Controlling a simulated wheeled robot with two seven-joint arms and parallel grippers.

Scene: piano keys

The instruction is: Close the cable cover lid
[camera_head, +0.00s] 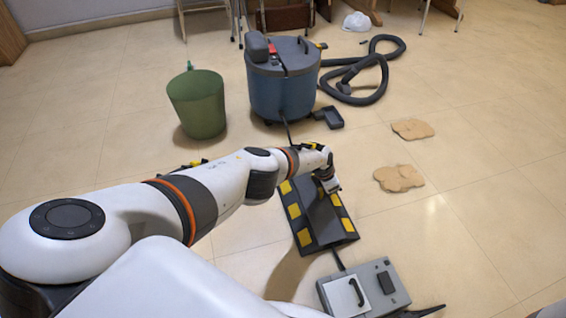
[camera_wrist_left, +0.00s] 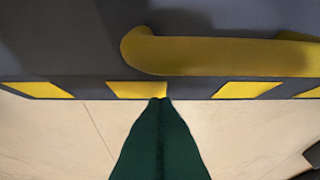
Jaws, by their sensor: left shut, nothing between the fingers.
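The cable cover (camera_head: 306,236) is a dark grey floor ramp with yellow patches along its edges, lying on the tiles at the centre of the head view. A dark flat panel shows along its middle; I cannot tell its lid's angle. In the left wrist view, the cover's dark surface (camera_wrist_left: 60,45) and yellow-patched edge fill the upper part, with a rounded yellow bar (camera_wrist_left: 220,54) across it. My left gripper (camera_head: 333,187) is at the cover's far part. Its green fingers (camera_wrist_left: 160,100) are shut and empty, their tips at the patched edge; contact is unclear. My right gripper is out of view.
A grey box (camera_head: 396,298) with a white panel stands at the cover's near end, joined by a black cable. A blue vacuum (camera_head: 283,92) with a hose and a green bin (camera_head: 198,104) stand beyond. Brown patches (camera_head: 399,178) lie right, with open floor around.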

